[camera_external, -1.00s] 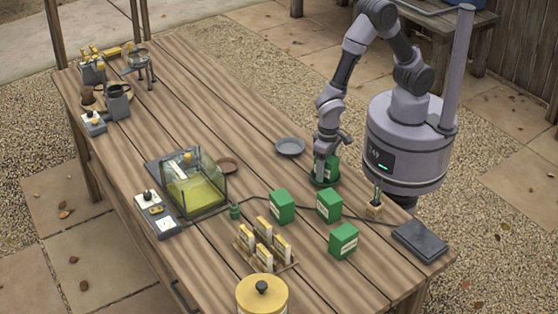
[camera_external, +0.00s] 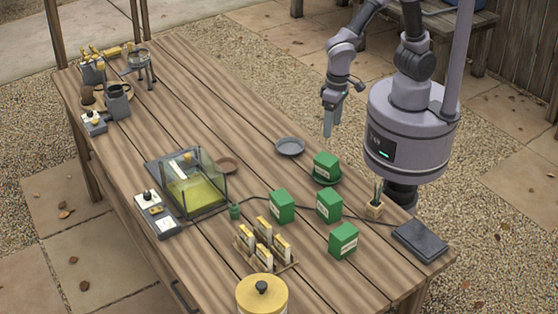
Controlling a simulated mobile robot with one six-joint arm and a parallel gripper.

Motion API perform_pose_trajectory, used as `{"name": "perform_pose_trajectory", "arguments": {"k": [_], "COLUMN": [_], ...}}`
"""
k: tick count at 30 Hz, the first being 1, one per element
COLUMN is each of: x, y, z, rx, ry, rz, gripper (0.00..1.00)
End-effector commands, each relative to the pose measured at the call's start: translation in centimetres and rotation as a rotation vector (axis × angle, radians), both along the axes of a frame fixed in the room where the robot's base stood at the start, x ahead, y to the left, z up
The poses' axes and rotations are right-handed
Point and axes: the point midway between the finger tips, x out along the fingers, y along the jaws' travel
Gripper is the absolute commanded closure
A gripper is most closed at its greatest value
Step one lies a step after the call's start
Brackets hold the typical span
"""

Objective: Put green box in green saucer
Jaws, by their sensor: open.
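A green box (camera_external: 326,164) with a pale label sits in the green saucer (camera_external: 328,182), whose rim shows beneath it. My gripper (camera_external: 328,132) is open and empty, raised above the table behind the box and apart from it. More green boxes stand on the bare table: one left of centre (camera_external: 281,206), one in the middle (camera_external: 329,205) and one nearer the front (camera_external: 343,241).
A glass tank (camera_external: 196,190), a rack of packets (camera_external: 265,248), a yellow-lidded pot (camera_external: 262,296) and a dark flat slab (camera_external: 421,241) stand around. A dark cable crosses the table.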

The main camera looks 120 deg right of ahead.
Motion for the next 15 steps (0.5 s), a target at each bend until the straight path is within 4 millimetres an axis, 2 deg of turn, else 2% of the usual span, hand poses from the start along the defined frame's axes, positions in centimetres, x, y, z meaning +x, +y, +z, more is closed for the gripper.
{"name": "perform_pose_trajectory", "arguments": {"k": [1, 3, 6, 10, 12, 15], "x": [-1.1, -3.6, -7.6, -11.5, -12.6, -13.1], "y": [0.5, 1.3, 2.6, 3.7, 4.1, 4.2], "z": [3.3, 7.4, 11.6, 14.0, 14.5, 14.6], "rx": [0.006, 0.009, -0.003, -0.034, -0.046, -0.053], "ry": [-0.069, -0.165, -0.301, -0.431, -0.468, -0.483], "rz": [0.073, 0.205, 0.391, 0.574, 0.627, 0.656], "gripper": [0.33, 0.33, 0.33, 0.33, 0.33, 0.33]}}
